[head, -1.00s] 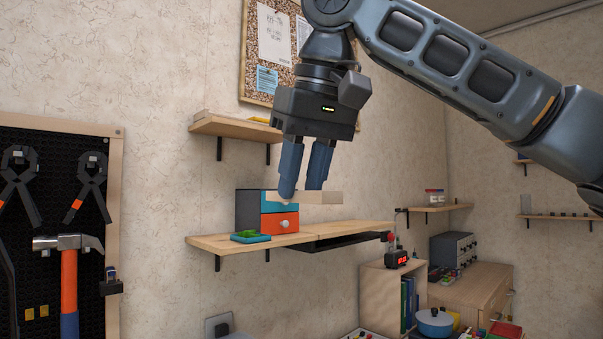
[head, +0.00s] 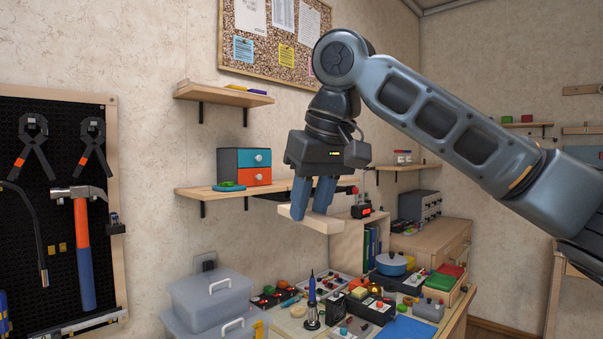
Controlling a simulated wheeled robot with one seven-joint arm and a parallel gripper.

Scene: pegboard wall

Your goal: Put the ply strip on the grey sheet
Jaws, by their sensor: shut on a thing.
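My gripper (head: 311,204) is shut on the ply strip (head: 325,225), a pale, flat wooden bar. It holds the strip in the air, in front of the wall shelf and above the far part of the workbench. The fingers point down and hide part of the strip. I cannot pick out a grey sheet for certain in the head view. A blue sheet (head: 405,328) lies at the bench's lower edge in the picture.
The bench below is crowded with tools and parts. Lidded grey boxes (head: 210,300) stand at its left. A pegboard (head: 60,210) with tools hangs at the far left.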

